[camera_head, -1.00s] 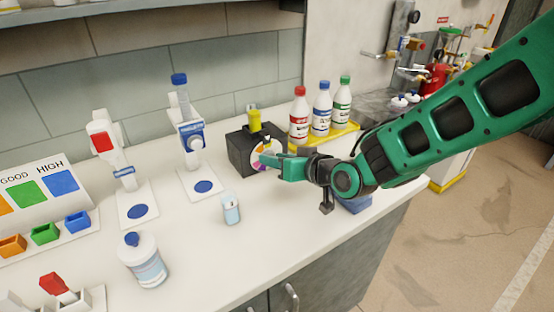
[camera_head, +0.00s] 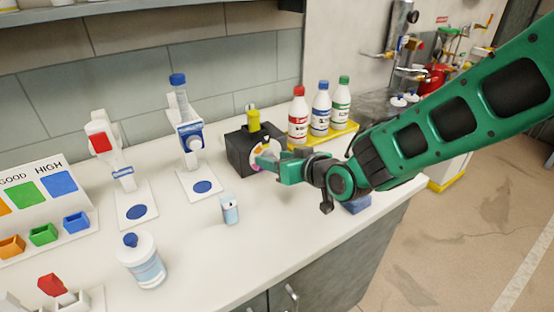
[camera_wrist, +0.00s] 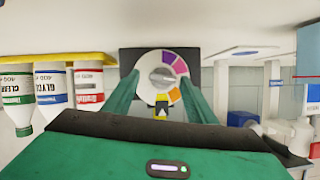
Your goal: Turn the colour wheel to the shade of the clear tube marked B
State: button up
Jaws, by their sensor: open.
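The colour wheel (camera_wrist: 163,74) is a round white dial with purple, pink and orange segments and a grey centre knob. It is on the face of a black box (camera_head: 238,153). A yellow-filled tube (camera_head: 253,119) stands in the box's top and also shows in the wrist view (camera_wrist: 162,104). I cannot read a letter B on any tube. My gripper (camera_wrist: 160,77) is open, its green fingers either side of the wheel in the wrist view. I cannot tell whether they touch it. In the head view, my gripper (camera_head: 266,165) partly hides the wheel.
Red, blue and green labelled bottles (camera_head: 320,112) stand in a yellow tray right of the box. A blue-capped stand (camera_head: 187,130) is to its left. A small bottle (camera_head: 230,209) and a larger white bottle (camera_head: 142,260) stand in front. The counter between them is clear.

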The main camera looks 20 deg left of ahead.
jog(key=v, duration=1)
jog(key=shift+d, duration=0.35)
